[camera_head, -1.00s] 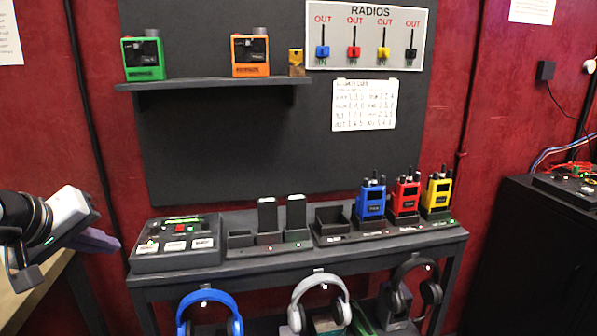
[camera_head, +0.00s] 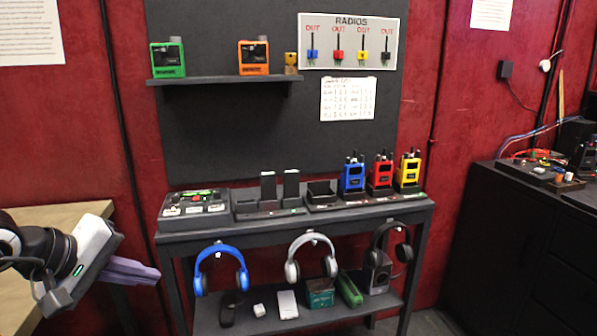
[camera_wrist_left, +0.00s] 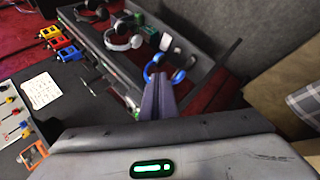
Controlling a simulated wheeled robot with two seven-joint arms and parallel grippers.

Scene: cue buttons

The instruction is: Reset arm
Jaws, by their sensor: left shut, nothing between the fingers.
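My left gripper (camera_head: 138,272), with purple fingers, is at the lower left of the head view. It is shut and empty, in front of the wooden table and left of the dark bench. In the left wrist view its fingers (camera_wrist_left: 160,98) are together and point toward the hanging headphones, apart from them. A button box (camera_head: 194,210) with a red button and pale labels stands on the bench's left end, well clear of the gripper. My right gripper is not in view.
Blue (camera_head: 353,172), red (camera_head: 380,172) and yellow (camera_head: 408,170) radios stand on the bench (camera_head: 300,222). Headphones hang below it, above a lower shelf with boxes. A wooden table (camera_head: 40,285) is at the left; a black cabinet (camera_head: 505,235) is at the right.

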